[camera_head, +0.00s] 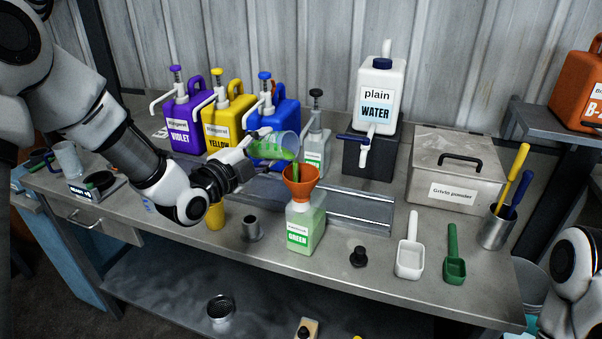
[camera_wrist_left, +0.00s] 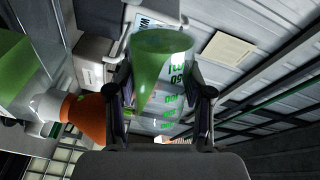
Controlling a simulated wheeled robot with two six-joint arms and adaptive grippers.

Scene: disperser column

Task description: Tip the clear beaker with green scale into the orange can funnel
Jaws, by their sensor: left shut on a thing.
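My left gripper (camera_head: 240,163) is shut on the clear beaker (camera_head: 284,148). The beaker is tipped toward the right, with green liquid inside, and its mouth is above the orange funnel (camera_head: 300,184). A thin green stream seems to run from its lip into the funnel. The funnel sits in the neck of a translucent can (camera_head: 305,225) with green contents and a green label. In the left wrist view the beaker (camera_wrist_left: 160,75) with green scale marks lies between the fingers, and the orange funnel (camera_wrist_left: 88,120) is to the left. My right gripper is out of view.
Violet (camera_head: 187,122), yellow (camera_head: 228,122) and blue (camera_head: 275,115) pump cans stand behind. A water canister (camera_head: 380,95) and a metal powder box (camera_head: 455,170) stand at the back right. A black cap (camera_head: 358,257), white scoop (camera_head: 410,255) and green scoop (camera_head: 454,262) lie in front.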

